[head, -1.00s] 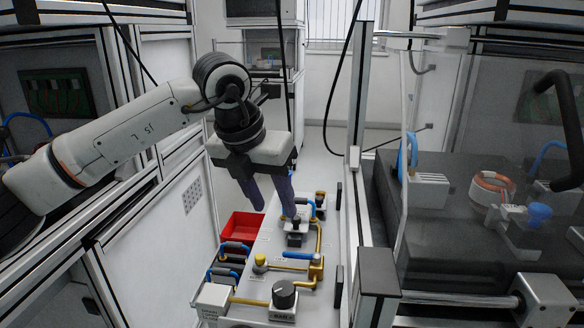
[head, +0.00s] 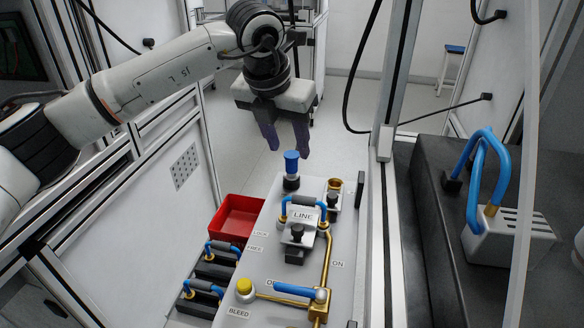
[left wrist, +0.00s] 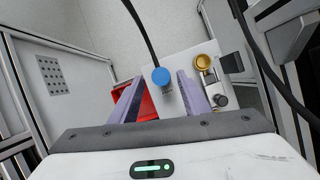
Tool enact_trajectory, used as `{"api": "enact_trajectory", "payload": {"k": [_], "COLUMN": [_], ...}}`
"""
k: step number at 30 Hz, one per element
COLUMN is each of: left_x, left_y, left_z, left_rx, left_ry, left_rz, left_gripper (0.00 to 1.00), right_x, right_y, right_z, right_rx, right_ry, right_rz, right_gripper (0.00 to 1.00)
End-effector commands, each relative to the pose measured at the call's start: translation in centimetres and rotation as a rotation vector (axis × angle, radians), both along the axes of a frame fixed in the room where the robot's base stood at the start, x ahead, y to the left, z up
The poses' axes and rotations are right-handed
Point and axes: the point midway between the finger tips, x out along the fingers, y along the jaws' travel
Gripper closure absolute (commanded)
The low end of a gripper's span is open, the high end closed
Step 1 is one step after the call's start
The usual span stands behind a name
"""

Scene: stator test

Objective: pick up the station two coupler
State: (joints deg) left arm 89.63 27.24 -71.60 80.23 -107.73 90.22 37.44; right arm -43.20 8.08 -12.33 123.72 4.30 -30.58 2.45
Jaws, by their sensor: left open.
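My left gripper (head: 288,150) is open and empty, fingers pointing down, above the far end of the grey panel (head: 274,260). A blue-capped post (head: 291,163) stands just below its fingertips. In the left wrist view the blue cap (left wrist: 160,75) shows between the fingers (left wrist: 160,84). Blue-handled couplers show on the panel behind the LINE label (head: 303,203) and in two dark holders at the panel's left side (head: 221,248) (head: 203,288). I cannot tell which one is station two's. My right gripper is not in view.
A red bin (head: 236,218) stands left of the panel. A brass fitting (head: 334,185), black-knobbed block (head: 296,238), yellow knob (head: 244,286) and blue lever (head: 295,290) rise from it. A frame post (head: 388,130) stands at right, with a blue-handled unit (head: 510,240) beyond.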

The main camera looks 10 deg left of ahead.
Motion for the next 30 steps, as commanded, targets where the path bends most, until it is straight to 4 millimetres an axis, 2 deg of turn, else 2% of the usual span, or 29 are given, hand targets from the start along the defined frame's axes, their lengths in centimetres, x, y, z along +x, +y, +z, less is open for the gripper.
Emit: {"api": "enact_trajectory", "payload": {"k": [9,17,20,25,30], "left_x": [1.2,1.5,1.4,1.4,1.5], "left_y": [-0.5,-0.5,-0.5,-0.5,-0.5], "left_z": [-4.2,-4.6,-4.6,-4.6,-4.5], "left_rx": [0.0,-0.001,-0.001,-0.001,-0.001], "left_ry": [0.002,0.0,0.0,0.0,-0.001], "left_rz": [0.001,0.0,0.0,0.0,0.0], "left_gripper": [0.57,0.57,0.71,1.0,1.0], "right_x": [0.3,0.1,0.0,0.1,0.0], "right_y": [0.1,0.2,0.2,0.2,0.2], "right_z": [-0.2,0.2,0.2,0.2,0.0], "right_rx": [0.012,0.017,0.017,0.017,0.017], "right_ry": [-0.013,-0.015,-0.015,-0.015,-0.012], "right_rz": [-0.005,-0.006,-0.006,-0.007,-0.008], "right_gripper": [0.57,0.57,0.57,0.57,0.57]}}
